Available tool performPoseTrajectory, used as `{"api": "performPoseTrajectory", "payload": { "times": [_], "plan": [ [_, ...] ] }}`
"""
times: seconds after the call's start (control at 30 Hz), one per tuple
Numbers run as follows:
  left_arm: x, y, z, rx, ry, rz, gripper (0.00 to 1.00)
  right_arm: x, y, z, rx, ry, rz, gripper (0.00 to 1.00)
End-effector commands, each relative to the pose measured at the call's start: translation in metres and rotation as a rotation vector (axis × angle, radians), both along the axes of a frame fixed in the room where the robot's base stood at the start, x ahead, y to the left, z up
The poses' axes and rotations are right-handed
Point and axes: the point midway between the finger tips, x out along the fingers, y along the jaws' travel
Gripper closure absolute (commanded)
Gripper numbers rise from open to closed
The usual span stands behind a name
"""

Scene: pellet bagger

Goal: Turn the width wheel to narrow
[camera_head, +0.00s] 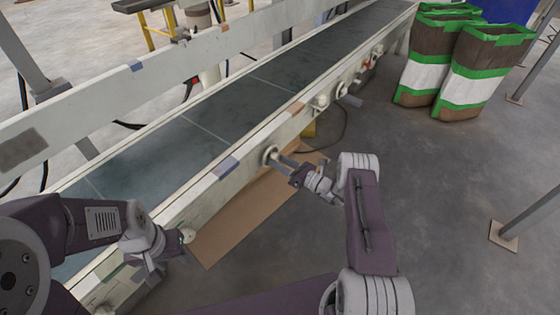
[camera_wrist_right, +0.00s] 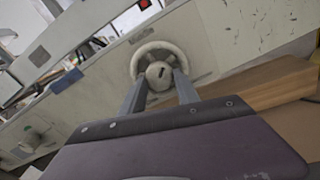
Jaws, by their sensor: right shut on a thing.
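The width wheel (camera_head: 268,152) is a pale round handwheel on the near side wall of the conveyor. In the right wrist view the wheel (camera_wrist_right: 152,46) faces me, with a thick rim and a central hub with a dark slot. My right gripper (camera_head: 279,158) reaches it from the right. In the right wrist view its two grey fingers (camera_wrist_right: 158,76) are shut on the hub, one on each side, and hide the lower rim. My left gripper (camera_head: 163,256) is beside the conveyor's near end, away from the wheel; its finger gap is unclear.
The conveyor belt (camera_head: 190,140) runs away to the upper right between pale side walls. Other knobs (camera_head: 320,102) sit further along the near wall. A cardboard sheet (camera_head: 225,230) lies on the floor below. Brown, green and white bags (camera_head: 483,70) stand at right; floor between is clear.

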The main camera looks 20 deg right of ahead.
Motion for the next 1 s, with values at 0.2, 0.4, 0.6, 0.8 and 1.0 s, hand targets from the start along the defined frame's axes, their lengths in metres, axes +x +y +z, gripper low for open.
{"api": "performPoseTrajectory", "payload": {
  "times": [0.2,0.4,0.6,0.8,1.0],
  "plan": [
    [0.0,0.0,0.005,0.0,0.0,0.0,0.6,-0.001,0.001,0.0,0.16,0.128,0.001,1.0],
    [0.0,0.0,0.008,0.0,0.0,0.0,0.6,-0.002,0.001,0.0,0.31,0.244,0.001,1.0],
    [0.0,0.0,0.01,0.0,0.0,0.0,0.6,-0.002,0.002,0.001,0.46,0.361,0.001,1.0],
    [0.0,0.0,0.012,0.0,0.0,0.0,0.6,-0.002,0.002,0.002,0.609,0.478,0.0,1.0],
    [0.0,0.0,0.014,0.0,0.0,0.0,0.6,-0.002,0.002,0.002,0.759,0.595,0.0,1.0]
  ]
}}
